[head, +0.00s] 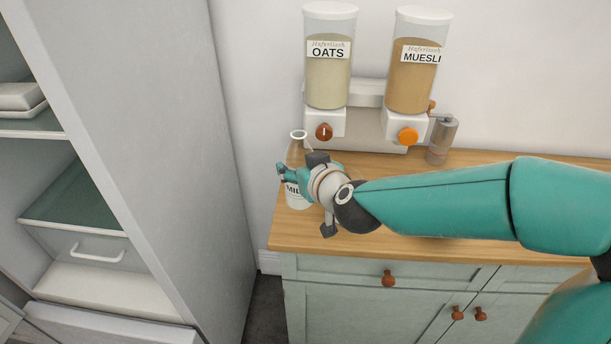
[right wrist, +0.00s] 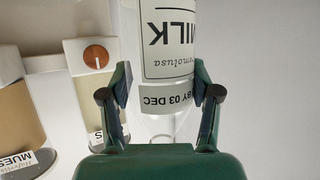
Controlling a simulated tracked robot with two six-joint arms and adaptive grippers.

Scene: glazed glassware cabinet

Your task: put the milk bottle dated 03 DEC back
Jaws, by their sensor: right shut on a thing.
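The milk bottle (head: 297,199) is clear with a white MILK label and is upright at the left end of the wooden counter. I cannot tell whether its base touches the counter. My right gripper (head: 290,174) is shut on its side and covers part of it. In the right wrist view the bottle (right wrist: 168,45) sits between both fingers of the gripper (right wrist: 163,88). Its label reads upside down there, with a strip ending BY 03 DEC. The bottle looks empty near the neck. My left gripper is not in view.
A tall, open grey cabinet (head: 170,130) with shelves and a drawer (head: 90,250) stands at left, across a floor gap.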

